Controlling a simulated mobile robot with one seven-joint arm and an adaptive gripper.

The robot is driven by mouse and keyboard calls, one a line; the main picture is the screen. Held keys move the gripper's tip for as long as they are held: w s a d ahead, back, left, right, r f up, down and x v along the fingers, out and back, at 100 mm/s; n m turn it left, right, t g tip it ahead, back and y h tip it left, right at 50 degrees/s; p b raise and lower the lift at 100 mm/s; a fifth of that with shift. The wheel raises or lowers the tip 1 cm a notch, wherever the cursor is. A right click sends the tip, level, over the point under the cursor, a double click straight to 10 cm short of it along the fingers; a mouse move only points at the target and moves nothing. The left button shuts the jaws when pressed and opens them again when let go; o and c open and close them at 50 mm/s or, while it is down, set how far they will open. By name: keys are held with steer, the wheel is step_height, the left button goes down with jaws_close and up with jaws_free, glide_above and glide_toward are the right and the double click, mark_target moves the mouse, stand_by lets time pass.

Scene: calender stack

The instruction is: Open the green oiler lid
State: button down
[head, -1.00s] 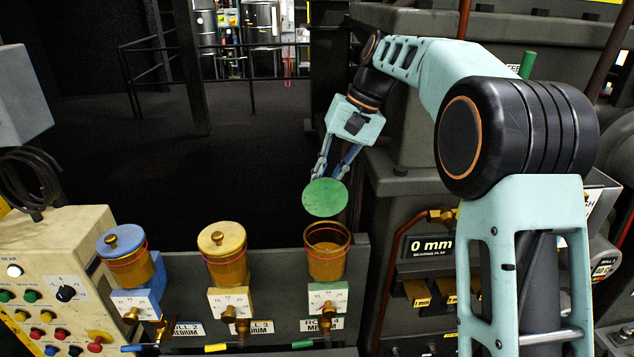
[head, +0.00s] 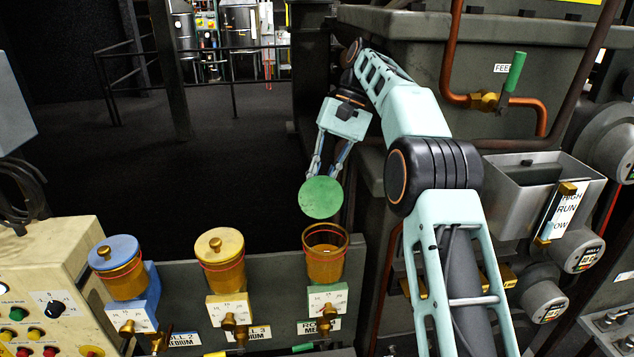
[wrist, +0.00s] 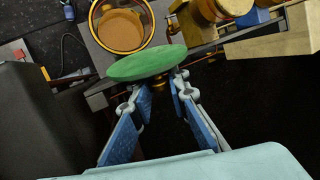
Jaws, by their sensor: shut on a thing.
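The green oiler lid (head: 321,197) is a round disc, off its cup and tilted to show its flat face in the head view. My gripper (head: 325,172) is shut on it from behind. In the wrist view the lid (wrist: 147,63) lies edge-on across the fingertips of my gripper (wrist: 152,85); the part between the fingers is hidden. The green oiler cup (head: 325,258) is amber with a red band and stands open below the lid, on a green base. Its open mouth also shows in the wrist view (wrist: 122,25), apart from the lid.
The yellow oiler (head: 220,262) and blue oiler (head: 118,268) stand left of the green one, both lidded. A cream control panel (head: 45,290) is at the far left. Machine housing and a copper pipe (head: 450,60) crowd the right. Dark floor lies open behind the oilers.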

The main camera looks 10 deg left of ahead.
steer(key=shift+f, duration=0.2)
steer(key=c, duration=1.8)
jaws_free()
steer(key=shift+c, duration=0.2)
steer(key=shift+r, duration=0.1)
steer(key=shift+s+r, duration=0.1)
steer(key=shift+r, duration=0.1)
